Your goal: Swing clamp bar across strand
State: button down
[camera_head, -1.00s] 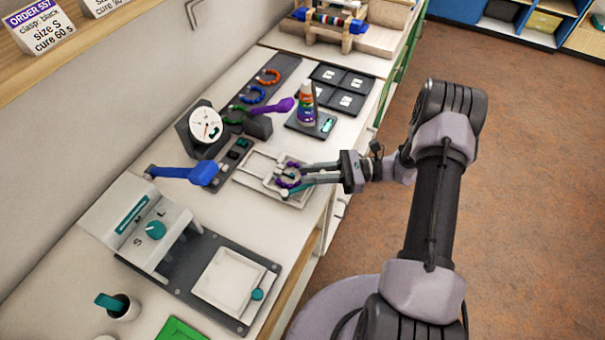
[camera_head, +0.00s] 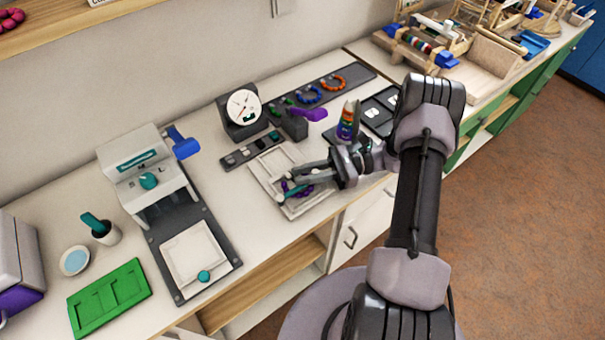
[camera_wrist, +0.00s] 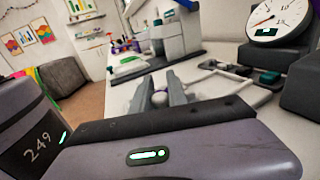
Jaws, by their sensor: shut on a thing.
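My gripper (camera_head: 290,182) reaches low over a pale tray (camera_head: 262,178) on the bench. A loop of purple beads (camera_head: 302,190) lies in the tray by the fingers, partly covered by them. A small teal piece (camera_head: 281,197) shows at the lower fingertip. In the wrist view my gripper (camera_wrist: 160,98) is shut on a small pale round knob (camera_wrist: 159,97). I cannot tell clearly which part is the clamp bar, or whether the knob belongs to it.
A dial gauge (camera_head: 241,107) and a purple lever (camera_head: 309,114) stand behind the tray. Bare bench lies left of the tray.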

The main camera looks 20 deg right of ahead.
jog(key=shift+w, duration=0.1)
dwell(0.4)
jog(key=c, duration=1.3)
grip_release()
jog(key=shift+a, duration=0.1)
jog(key=d, duration=0.5)
jog(key=s+d+p, duration=0.1)
jog(key=d, duration=0.5)
jog(key=s+d, duration=0.1)
jog(key=d, duration=0.5)
jog(key=shift+s+d+p, duration=0.15)
jog(key=shift+d+p, duration=0.05)
jog(key=shift+p, duration=0.1)
